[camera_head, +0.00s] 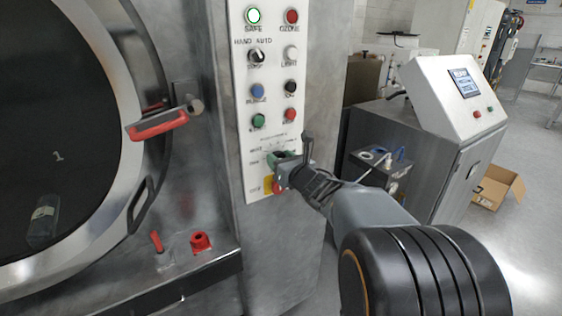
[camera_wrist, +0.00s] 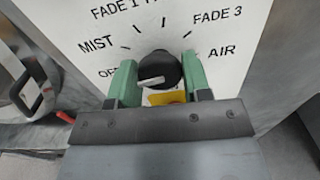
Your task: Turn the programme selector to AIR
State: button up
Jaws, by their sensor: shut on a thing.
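The programme selector is a black round knob (camera_wrist: 158,66) on the white control panel. Its white pointer line lies near level, with its outer end at the lower left, on the side of the OFF label (camera_wrist: 106,73). The AIR label (camera_wrist: 222,51) is to the right of the knob, and MIST (camera_wrist: 96,44) is at the upper left. My gripper (camera_wrist: 160,82) is shut on the knob, with one green finger on each side. In the head view my gripper (camera_head: 286,163) is at the lower part of the panel and hides most of the knob.
A yellow plate (camera_wrist: 166,97) sits just below the knob. Above it are several buttons and lamps on the panel (camera_head: 272,100). The washer's round door with a red handle (camera_head: 158,126) is to the left. A steel cabinet with a screen (camera_head: 466,83) stands at the right.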

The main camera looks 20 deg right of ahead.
jog(key=shift+n+p, duration=3.4)
jog(key=shift+n, duration=13)
jog(key=o, duration=0.9)
